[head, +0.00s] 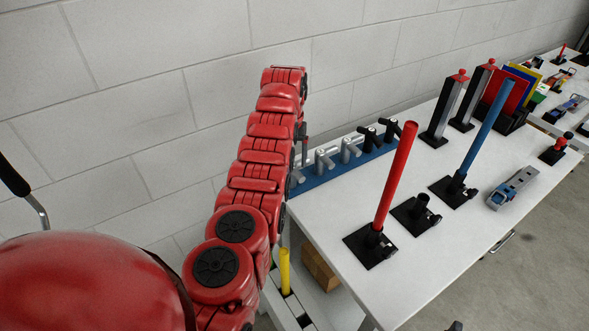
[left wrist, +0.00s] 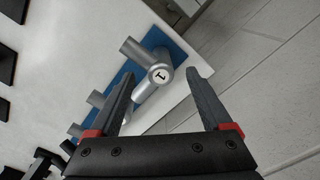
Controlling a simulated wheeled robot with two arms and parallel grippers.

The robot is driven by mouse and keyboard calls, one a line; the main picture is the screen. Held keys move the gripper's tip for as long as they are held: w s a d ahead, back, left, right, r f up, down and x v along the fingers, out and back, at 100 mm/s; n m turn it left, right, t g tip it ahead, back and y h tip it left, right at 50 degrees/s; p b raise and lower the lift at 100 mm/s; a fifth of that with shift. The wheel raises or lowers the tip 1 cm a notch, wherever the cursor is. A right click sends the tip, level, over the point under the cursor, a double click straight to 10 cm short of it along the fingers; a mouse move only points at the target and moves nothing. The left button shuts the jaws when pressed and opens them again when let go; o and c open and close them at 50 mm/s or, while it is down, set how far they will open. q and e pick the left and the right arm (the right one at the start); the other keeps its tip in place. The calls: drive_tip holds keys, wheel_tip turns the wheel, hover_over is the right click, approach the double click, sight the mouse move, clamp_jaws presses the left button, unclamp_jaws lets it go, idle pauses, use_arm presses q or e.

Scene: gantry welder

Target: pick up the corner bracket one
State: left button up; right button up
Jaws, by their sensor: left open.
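The corner bracket one (left wrist: 160,76) is a silver bracket of round tubes with a "1" on its end cap, in the left wrist view. It stands at the end of a blue rack (left wrist: 183,53). My left gripper (left wrist: 160,78) is open, its two black fingers pointing at the bracket, one on each side in the picture. I cannot tell whether they touch it. In the head view the blue rack (head: 336,173) lies along the table's wall-side edge, its near end partly hidden by my left arm, which also hides most of the gripper. My right gripper is not in view.
More silver brackets (head: 325,161) and black brackets (head: 369,137) stand along the rack. The white table (head: 330,230) also holds a red post (head: 397,175), a blue post (head: 487,127) and a grey-blue tool (head: 512,188). A block wall (head: 150,110) rises close behind.

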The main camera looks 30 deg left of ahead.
use_arm(q)
drive_tip(key=shift+w+f+p, duration=0.15)
drive_tip(key=shift+f+p, duration=0.6)
drive_tip(key=shift+f, duration=0.55)
wheel_tip(320, 180, down, 3)
drive_tip(key=shift+b, duration=0.4)
drive_tip(key=shift+r, duration=0.1)
clamp_jaws()
